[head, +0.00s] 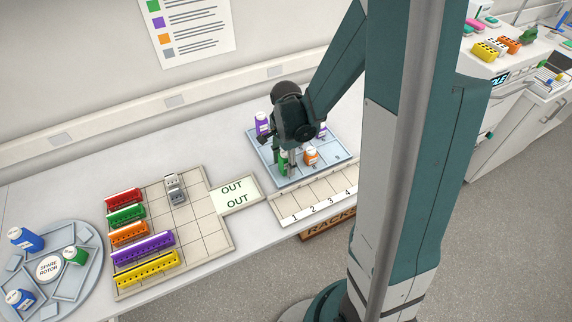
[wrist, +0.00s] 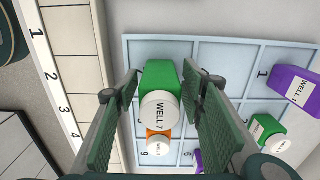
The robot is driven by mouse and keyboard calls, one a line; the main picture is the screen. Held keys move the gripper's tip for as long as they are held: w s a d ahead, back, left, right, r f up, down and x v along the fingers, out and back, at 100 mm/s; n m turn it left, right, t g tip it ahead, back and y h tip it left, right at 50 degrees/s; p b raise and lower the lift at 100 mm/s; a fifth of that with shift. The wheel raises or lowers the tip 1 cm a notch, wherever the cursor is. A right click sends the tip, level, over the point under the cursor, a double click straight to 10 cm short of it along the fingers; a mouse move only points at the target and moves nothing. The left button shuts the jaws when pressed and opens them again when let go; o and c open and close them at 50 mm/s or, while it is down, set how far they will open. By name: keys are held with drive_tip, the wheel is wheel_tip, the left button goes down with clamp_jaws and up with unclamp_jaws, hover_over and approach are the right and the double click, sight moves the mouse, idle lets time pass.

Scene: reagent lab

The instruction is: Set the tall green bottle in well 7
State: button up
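In the head view the bottle (head: 283,161) is partly hidden by my fingers. In the head view my gripper (head: 285,158) is over the tray's left part. Whether the base rests on the cell floor is hidden.
An orange bottle (head: 311,157) stands close beside the green one. A purple bottle (wrist: 293,84) and another green bottle (wrist: 262,127) stand further right in the wrist view. A numbered rack (head: 300,202) lies along the tray's front. Coloured racks and a round spare rotor are at left.

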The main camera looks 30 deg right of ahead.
drive_tip(key=shift+r+p, duration=0.35)
drive_tip(key=shift+r, duration=5.05)
drive_tip(key=shift+s+a+r+n, duration=0.15)
drive_tip(key=shift+a+r+n, duration=0.1)
drive_tip(key=shift+r, duration=0.15)
drive_tip(key=shift+s+a+r+n, duration=0.15)
drive_tip(key=shift+r+n, duration=0.1)
drive_tip(key=shift+r, duration=0.15)
drive_tip(key=s+a+r+n+t, duration=0.3)
drive_tip(key=s+a+r+n, duration=0.1)
drive_tip(key=s+r+n, duration=0.2)
drive_tip(key=s+a+r+n+t, duration=0.4)
drive_tip(key=s+r+n, duration=0.3)
drive_tip(key=r+n, duration=0.2)
drive_tip(key=shift+n, duration=1)
drive_tip(key=shift+f, duration=0.1)
